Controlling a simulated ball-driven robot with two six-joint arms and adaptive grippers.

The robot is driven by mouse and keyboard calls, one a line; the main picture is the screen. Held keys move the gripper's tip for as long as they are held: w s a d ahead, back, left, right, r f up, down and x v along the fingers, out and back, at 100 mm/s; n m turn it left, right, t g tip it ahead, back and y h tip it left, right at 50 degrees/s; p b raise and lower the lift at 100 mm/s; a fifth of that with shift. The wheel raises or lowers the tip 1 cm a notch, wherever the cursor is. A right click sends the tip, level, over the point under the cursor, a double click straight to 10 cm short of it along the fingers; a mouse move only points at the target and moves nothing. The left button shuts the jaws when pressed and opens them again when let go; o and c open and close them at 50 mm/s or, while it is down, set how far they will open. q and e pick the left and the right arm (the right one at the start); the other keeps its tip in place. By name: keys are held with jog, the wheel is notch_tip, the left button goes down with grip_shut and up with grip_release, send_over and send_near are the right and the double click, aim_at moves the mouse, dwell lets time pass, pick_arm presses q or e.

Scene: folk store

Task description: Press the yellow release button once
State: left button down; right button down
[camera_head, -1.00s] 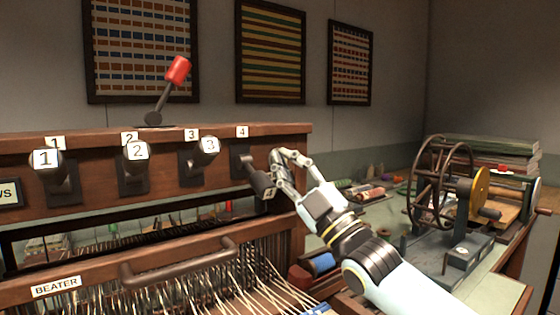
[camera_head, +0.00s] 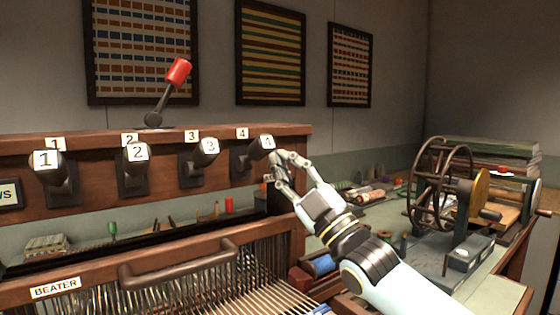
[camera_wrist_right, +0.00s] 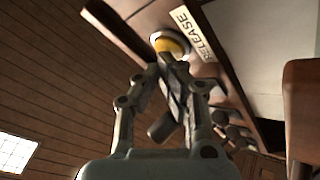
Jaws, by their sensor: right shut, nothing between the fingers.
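The yellow release button (camera_wrist_right: 169,45) is round and shows in the right wrist view beside the white RELEASE label (camera_wrist_right: 192,33). My right gripper (camera_wrist_right: 172,80) partly covers its lower side; I cannot tell whether they touch. In the head view the button is not visible. There my right gripper (camera_head: 275,167) is shut and empty at the right end of the loom's lever rail, just below and right of the lever 4 knob (camera_head: 267,142). My left gripper is not in view.
Levers 1 (camera_head: 46,160), 2 (camera_head: 138,153) and 3 (camera_head: 208,148) line the wooden loom rail (camera_head: 90,190). A red-tipped lever (camera_head: 178,72) stands on top. The BEATER bar (camera_head: 100,280) is in front. A spoked wheel winder (camera_head: 441,185) stands at right.

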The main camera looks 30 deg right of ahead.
jog(key=shift+s+p, duration=0.4)
jog(key=shift+s, duration=0.35)
jog(key=s+p, duration=0.2)
jog(key=s, duration=0.1)
jog(key=s+p, duration=0.1)
jog(key=s, duration=0.1)
jog(key=shift+d, duration=0.25)
dwell(0.6)
